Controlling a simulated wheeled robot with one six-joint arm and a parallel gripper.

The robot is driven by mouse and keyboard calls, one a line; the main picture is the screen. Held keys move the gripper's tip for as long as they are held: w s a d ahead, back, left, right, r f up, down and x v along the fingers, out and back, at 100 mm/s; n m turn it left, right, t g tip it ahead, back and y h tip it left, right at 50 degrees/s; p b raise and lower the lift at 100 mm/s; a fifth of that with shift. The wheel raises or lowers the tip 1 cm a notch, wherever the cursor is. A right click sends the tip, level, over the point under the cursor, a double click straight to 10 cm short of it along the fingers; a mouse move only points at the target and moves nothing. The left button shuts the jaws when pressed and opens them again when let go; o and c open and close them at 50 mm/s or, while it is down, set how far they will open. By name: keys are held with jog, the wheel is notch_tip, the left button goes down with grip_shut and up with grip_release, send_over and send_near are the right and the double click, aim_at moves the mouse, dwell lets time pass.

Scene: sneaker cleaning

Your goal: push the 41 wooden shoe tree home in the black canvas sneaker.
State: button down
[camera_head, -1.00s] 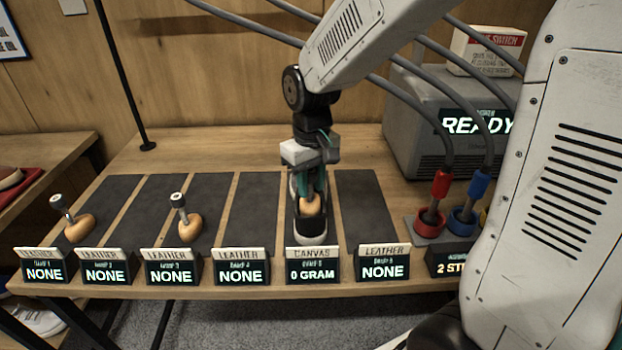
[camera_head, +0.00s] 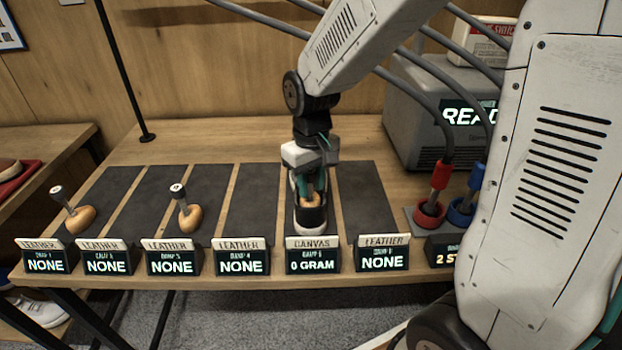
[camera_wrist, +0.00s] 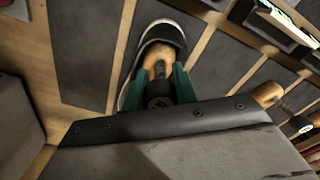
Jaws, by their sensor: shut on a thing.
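The black canvas sneaker (camera_head: 309,217) stands on the dark ramp strip behind the sign reading CANVAS, 0 GRAM. The wooden shoe tree (camera_head: 311,199) sits in its opening, its wooden part partly hidden inside the shoe. In the wrist view the sneaker (camera_wrist: 160,35) shows its dark upper and white sole edge, with the wooden tree (camera_wrist: 158,57) inside. My gripper (camera_head: 311,184), with green fingers, is shut on the tree's dark handle from above. The gripper fingers (camera_wrist: 158,85) flank that handle in the wrist view. I cannot read a size number on the tree.
Two other shoe trees with knobbed handles lie on strips to the left, one at far left (camera_head: 80,217) and one near the third sign (camera_head: 187,214). A grey machine (camera_head: 425,115) and red (camera_head: 430,212) and blue hose cups stand right. The strip left of the sneaker (camera_head: 248,205) is empty.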

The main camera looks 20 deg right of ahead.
jog(key=shift+f, duration=0.55)
jog(key=c, duration=1)
grip_release()
notch_tip(320, 180, up, 8)
jog(key=shift+f, duration=0.1)
jog(key=shift+s, duration=0.1)
jog(key=s+d+r, duration=0.1)
jog(key=s+r, duration=0.1)
jog(key=s, duration=0.5)
jog(key=s+d+r+m+t, duration=0.1)
jog(key=s+r, duration=0.1)
jog(key=s, duration=0.5)
jog(key=s+d+r+m, duration=0.1)
jog(key=s+r, duration=0.1)
jog(key=s, duration=0.5)
jog(key=shift+s+d, duration=0.2)
jog(key=shift+d, duration=0.05)
